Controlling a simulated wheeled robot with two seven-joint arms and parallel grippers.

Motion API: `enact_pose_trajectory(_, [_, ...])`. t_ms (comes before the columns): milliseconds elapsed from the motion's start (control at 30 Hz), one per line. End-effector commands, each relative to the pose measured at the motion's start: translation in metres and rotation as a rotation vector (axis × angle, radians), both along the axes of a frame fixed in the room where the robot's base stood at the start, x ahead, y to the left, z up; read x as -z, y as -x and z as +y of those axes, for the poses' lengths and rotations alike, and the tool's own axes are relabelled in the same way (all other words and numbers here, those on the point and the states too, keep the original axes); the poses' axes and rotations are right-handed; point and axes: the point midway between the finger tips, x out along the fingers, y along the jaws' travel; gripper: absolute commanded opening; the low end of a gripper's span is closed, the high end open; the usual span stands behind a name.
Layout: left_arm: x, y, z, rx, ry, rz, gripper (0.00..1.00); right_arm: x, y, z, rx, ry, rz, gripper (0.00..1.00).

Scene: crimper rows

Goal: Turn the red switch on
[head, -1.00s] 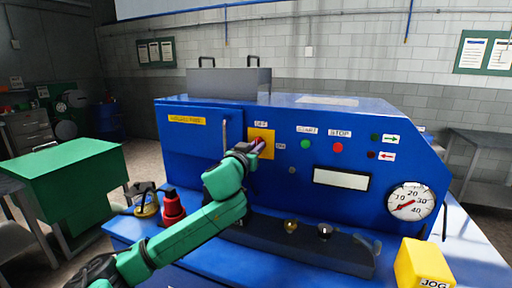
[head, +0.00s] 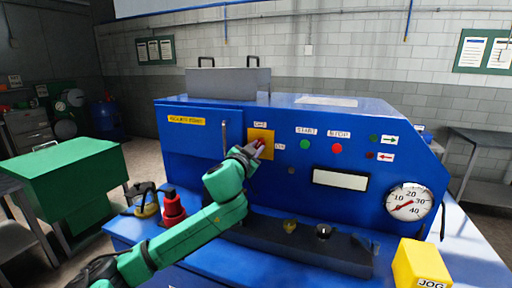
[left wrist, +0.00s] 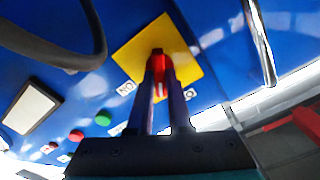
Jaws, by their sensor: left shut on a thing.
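The red switch (left wrist: 158,62) sits on a yellow square plate (head: 262,137) on the front of the blue machine (head: 290,120). Labels OFF above and ON to the right stand beside the plate. My left gripper (head: 258,147) reaches the plate from the lower left, its fingers on the switch. In the left wrist view the two dark fingers (left wrist: 165,95) are shut around the red switch, hiding part of it. How far the switch is turned is hard to tell. My right gripper is not in view.
Right of the switch are a green START button (head: 305,144), a red STOP button (head: 337,148), a blank panel (head: 340,180) and a round gauge (head: 410,202). A yellow JOG box (head: 422,262) stands front right. A red object (head: 172,208) stands near my left arm.

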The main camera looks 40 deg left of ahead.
Motion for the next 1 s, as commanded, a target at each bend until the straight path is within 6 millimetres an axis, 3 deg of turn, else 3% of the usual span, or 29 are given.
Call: enact_pose_trajectory(1000, [0.004,-0.001,-0.003,0.002,-0.859,0.301,0.00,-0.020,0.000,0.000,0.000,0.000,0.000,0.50])
